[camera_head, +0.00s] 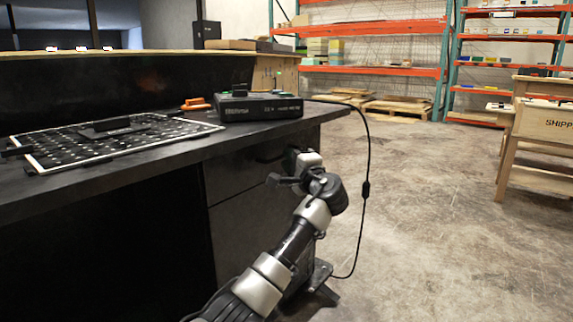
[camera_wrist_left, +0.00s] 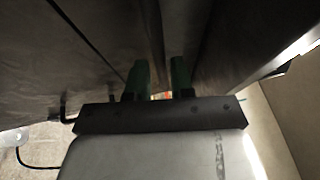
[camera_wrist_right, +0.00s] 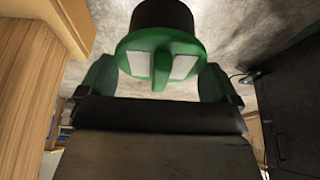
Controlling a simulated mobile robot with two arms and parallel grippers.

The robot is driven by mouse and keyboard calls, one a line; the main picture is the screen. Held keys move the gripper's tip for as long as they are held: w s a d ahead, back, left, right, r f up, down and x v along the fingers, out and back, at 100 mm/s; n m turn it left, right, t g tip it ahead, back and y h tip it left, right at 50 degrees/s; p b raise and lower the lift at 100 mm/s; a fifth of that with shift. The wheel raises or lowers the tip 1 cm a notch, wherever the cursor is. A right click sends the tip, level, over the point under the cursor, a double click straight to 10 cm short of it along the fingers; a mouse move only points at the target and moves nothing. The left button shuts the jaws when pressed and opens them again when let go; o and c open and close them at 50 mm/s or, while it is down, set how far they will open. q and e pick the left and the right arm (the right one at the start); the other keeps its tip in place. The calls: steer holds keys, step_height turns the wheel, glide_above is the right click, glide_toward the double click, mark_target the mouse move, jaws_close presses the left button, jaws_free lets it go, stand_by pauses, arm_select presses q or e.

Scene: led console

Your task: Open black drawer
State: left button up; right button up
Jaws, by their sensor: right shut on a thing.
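The black drawer (camera_head: 236,172) is the upper front in the dark desk, with a dark handle (camera_head: 270,152) near its right end. It looks closed. My left gripper (camera_head: 288,158) is close to the handle; its fingertips are hard to make out in the head view. In the left wrist view its green fingers (camera_wrist_left: 160,78) stand apart with a narrow gap, between dark surfaces. I cannot tell whether they touch the handle. The right gripper is not visible in the head view.
The desktop (camera_head: 180,158) holds a perforated panel (camera_head: 75,150), a black console box (camera_head: 258,106) and an orange item (camera_head: 195,104). A black cable (camera_head: 367,160) hangs at the desk's right end. Open concrete floor lies to the right, with a wooden stand (camera_head: 545,123) beyond.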

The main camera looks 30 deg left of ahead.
arm_select(q)
steer(key=shift+b+x, duration=0.35)
steer(key=shift+x, duration=0.95)
arm_select(e)
steer(key=shift+f, duration=0.55)
arm_select(q)
jaws_close()
steer(key=shift+d, duration=0.1)
